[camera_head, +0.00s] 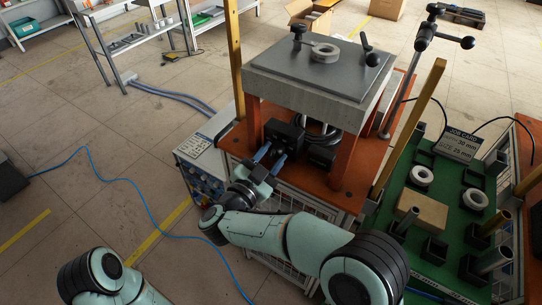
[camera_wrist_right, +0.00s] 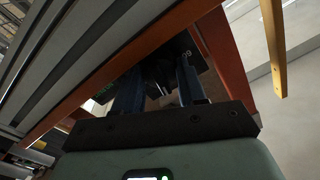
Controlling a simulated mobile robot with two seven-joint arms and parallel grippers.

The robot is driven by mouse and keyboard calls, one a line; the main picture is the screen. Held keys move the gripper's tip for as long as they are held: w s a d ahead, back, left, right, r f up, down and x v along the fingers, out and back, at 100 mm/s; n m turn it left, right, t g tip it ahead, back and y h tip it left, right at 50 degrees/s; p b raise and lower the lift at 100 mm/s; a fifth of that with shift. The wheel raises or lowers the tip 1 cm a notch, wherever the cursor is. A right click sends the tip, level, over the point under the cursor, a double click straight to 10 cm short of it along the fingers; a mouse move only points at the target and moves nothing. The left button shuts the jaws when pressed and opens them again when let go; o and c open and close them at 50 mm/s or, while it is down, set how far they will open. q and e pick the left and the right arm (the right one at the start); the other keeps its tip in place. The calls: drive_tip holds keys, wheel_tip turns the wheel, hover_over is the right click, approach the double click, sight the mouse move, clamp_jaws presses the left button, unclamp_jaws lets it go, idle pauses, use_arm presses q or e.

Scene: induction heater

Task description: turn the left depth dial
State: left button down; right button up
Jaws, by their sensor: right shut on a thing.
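The induction heater stands in the middle of the head view, with a grey slab top (camera_head: 300,75) on orange legs. Under the slab, at the front left, is a black block (camera_head: 285,134). My right gripper (camera_head: 271,159) reaches in from the front, its two blue fingers at this block. In the right wrist view the fingers (camera_wrist_right: 158,88) close around a small dark part, the left depth dial (camera_wrist_right: 157,74). The dial is mostly hidden by the fingers, and its angle cannot be read. Of my left arm only a link shows at the bottom left; its gripper is out of view.
A second black block (camera_head: 322,155) sits right of the gripped one, near coiled dark tubing. Orange legs (camera_head: 344,160) and the slab overhead leave a tight space.

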drive_tip(key=o, duration=1.1)
drive_tip(key=shift+c, duration=0.2)
use_arm(q)
drive_tip(key=s+r+p, duration=0.1)
drive_tip(key=s+d+r, duration=0.1)
drive_tip(key=shift+s+d+g+p, duration=0.2)
drive_tip(key=shift+s+g+p, duration=0.2)
use_arm(e)
drive_tip(key=v, duration=1.3)
drive_tip(key=shift+s, duration=0.25)
drive_tip(key=shift+a, duration=0.1)
